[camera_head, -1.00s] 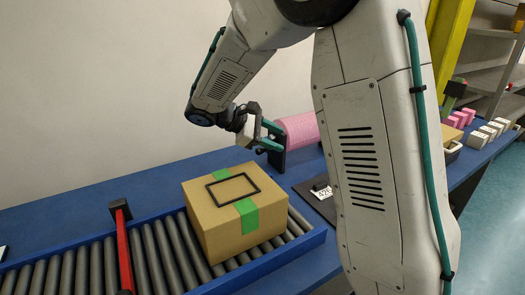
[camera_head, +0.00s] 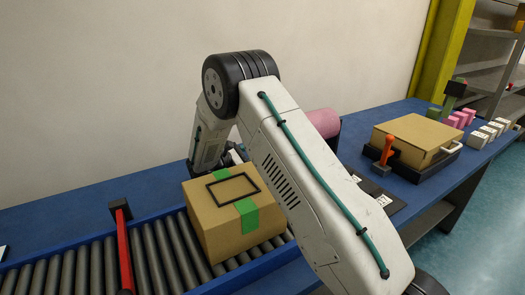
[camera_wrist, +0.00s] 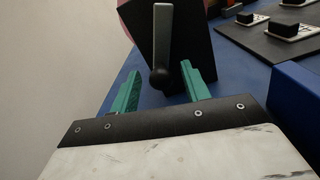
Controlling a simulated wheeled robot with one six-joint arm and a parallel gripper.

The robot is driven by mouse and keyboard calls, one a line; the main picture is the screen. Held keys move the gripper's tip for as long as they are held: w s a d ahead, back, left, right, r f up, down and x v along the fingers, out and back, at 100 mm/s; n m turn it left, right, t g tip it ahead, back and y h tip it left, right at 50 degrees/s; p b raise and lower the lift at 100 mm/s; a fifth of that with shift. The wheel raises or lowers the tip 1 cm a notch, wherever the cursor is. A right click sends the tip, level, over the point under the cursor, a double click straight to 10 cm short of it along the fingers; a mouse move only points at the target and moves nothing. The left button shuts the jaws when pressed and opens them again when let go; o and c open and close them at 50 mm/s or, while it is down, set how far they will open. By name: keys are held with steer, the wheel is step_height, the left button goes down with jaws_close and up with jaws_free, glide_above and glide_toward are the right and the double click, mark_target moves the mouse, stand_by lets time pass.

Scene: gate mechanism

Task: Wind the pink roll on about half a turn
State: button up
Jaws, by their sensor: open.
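My arm hides the crank in the head view.
A cardboard box (camera_head: 226,220) with green tape stands on the roller conveyor (camera_head: 100,262), close to my arm. A red bar (camera_head: 124,250) crosses the rollers. An orange lever (camera_head: 386,150) stands by another box (camera_head: 418,138) at right. A blue block (camera_wrist: 296,90) is at the wrist view's right.

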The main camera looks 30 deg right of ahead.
steer(key=shift+d, duration=1.5)
jaws_close()
